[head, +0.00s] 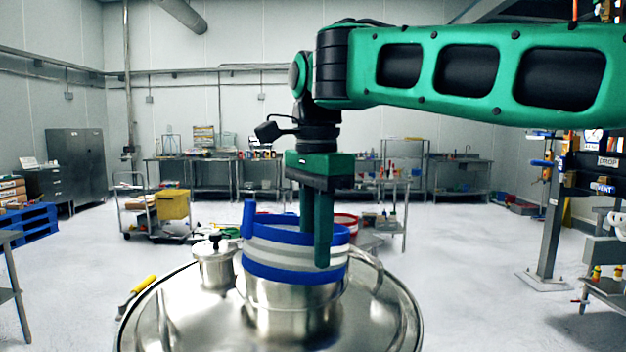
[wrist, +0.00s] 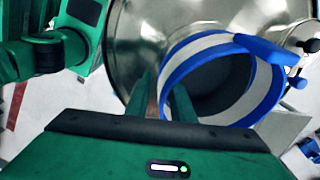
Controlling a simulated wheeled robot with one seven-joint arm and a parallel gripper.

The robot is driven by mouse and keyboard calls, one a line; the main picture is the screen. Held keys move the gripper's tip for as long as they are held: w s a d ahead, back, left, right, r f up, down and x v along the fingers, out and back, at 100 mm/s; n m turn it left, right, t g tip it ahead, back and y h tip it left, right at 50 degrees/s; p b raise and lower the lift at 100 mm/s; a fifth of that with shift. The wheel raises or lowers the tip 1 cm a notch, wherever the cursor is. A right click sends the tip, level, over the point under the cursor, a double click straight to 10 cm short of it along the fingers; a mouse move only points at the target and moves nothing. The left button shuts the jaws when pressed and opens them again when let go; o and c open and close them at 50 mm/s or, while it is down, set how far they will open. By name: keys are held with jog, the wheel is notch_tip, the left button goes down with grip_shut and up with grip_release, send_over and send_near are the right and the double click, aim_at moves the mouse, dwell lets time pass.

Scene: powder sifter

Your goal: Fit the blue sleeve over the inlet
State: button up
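The blue sleeve (head: 294,250) is a ring with blue top and bottom bands, grey-white bands between and a blue tab at its upper left. It stands upright at the top of the steel inlet (head: 290,305). I cannot tell whether its lower edge is around the inlet or just above it. My gripper (head: 314,245) points down at the sleeve's near right wall, one finger inside and one outside. In the wrist view, the fingers (wrist: 163,98) are close together with the sleeve wall (wrist: 225,40) running between them, and they appear shut on it.
The inlet rises from a round steel lid (head: 190,310) with a smaller capped port (head: 214,260) at left and a curved handle (head: 368,272) at right. A yellow-handled tool (head: 140,286) shows beyond the lid's left edge. Benches and a cart (head: 150,210) stand well behind.

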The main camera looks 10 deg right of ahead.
notch_tip(320, 180, up, 11)
dwell(0.7)
jog(key=shift+f, duration=0.15)
